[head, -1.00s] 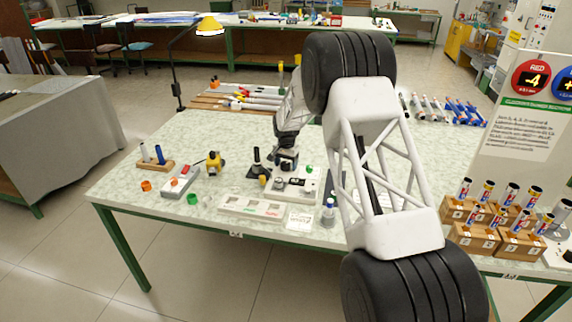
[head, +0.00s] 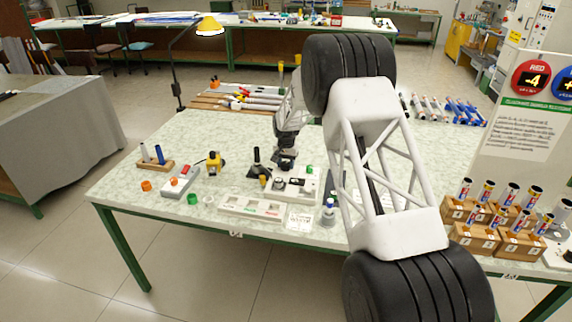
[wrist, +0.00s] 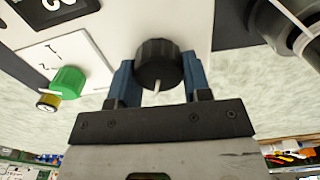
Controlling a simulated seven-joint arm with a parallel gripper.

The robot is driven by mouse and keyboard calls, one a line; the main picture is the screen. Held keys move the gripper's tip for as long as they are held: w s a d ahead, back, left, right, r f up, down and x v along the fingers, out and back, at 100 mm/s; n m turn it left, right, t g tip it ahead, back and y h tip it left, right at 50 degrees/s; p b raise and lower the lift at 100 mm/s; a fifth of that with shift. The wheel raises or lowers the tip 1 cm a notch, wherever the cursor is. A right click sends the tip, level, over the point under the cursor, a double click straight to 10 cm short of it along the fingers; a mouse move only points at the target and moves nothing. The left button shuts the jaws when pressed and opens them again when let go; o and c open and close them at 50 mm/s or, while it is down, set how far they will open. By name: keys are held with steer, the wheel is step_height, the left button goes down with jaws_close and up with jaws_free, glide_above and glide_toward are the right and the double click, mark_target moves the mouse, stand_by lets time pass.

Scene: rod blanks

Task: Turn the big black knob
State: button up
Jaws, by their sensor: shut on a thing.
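The big black knob (wrist: 158,62) is ribbed, with a white pointer line on its near side, and sits on a pale panel (wrist: 185,22) in the wrist view. My gripper (wrist: 158,76) has one blue finger on each side of the knob and is shut on it. In the head view my gripper (head: 285,160) is over the back of the white device (head: 297,186) at mid-table, and the knob cannot be made out there.
A green knob (wrist: 67,82) stands beside the black knob in the wrist view. A black microscope-like stand (head: 257,165) is just left of my gripper in the head view. A white tray (head: 250,207) lies in front. My own arm hides much of the table's right half.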

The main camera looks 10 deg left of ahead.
mark_target(286, 163)
steer(key=shift+n, duration=1)
steer(key=o, duration=0.9)
steer(key=shift+r, duration=3.9)
